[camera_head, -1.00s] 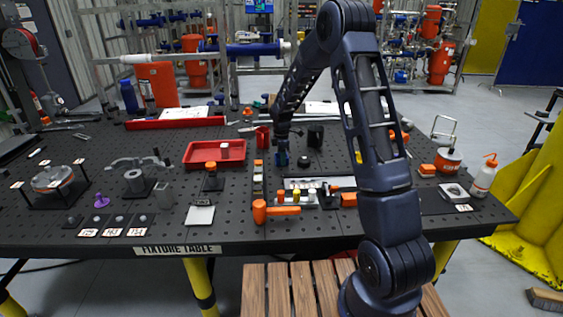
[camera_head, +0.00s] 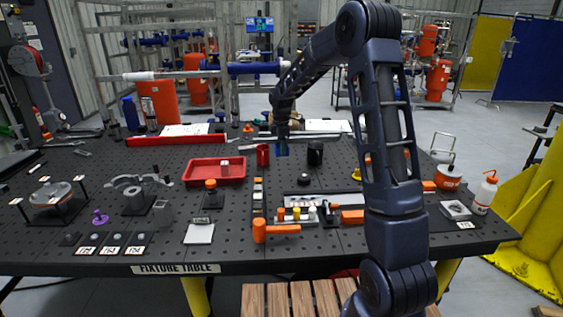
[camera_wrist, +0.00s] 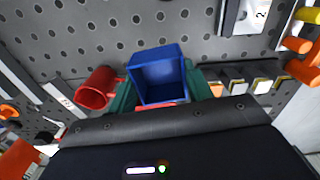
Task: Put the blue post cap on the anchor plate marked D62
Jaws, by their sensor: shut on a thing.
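The blue post cap (camera_wrist: 157,75) is a square, open-ended blue box. My gripper (camera_wrist: 160,92) is shut on it, with green fingers on its left and right sides. In the head view the cap (camera_head: 282,149) is in my gripper (camera_head: 282,142) above the middle of the table, close to the red cup. Three small dark plates at the table's front left, a left one (camera_head: 93,240), a middle one (camera_head: 117,239) and a right one (camera_head: 139,238), have white tags in front. Their marks are too small to read, so I cannot tell which is D62.
The red cup (camera_head: 262,155) and a black cup (camera_head: 315,153) stand near my gripper. A red tray (camera_head: 190,178) is to the left. A pale square plate (camera_head: 199,234) lies at the front.

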